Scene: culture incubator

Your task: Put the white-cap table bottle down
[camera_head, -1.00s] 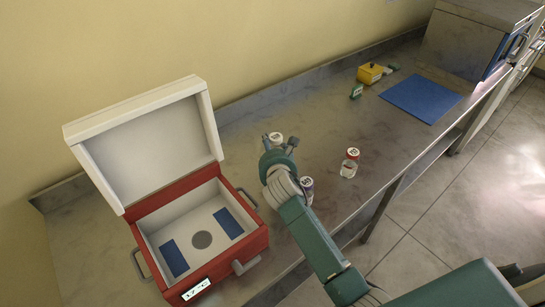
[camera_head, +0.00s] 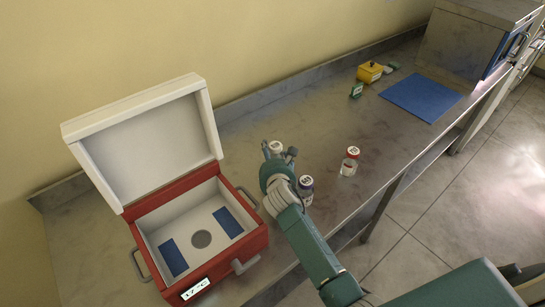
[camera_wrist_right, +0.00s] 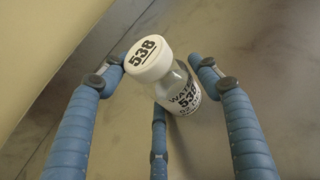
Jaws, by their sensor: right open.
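The white-cap bottle (camera_wrist_right: 182,94) carries the number 538 and a "WATER" label in the wrist view. It looks upright on the grey bench. Its white cap (camera_head: 276,147) shows just beyond my right gripper (camera_head: 279,154) in the head view; its body is mostly hidden there. My right gripper's blue fingers (camera_wrist_right: 163,85) are open around the bottle, with visible gaps at the left and right. A third finger lies below the bottle in the wrist view; whether it touches is unclear. My left gripper is not in view.
A second pale-capped bottle (camera_head: 305,187) stands close beside my right arm. The open red box (camera_head: 259,240) is at left. A blue mat (camera_head: 421,97) and yellow container (camera_head: 369,72) are at the back right.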

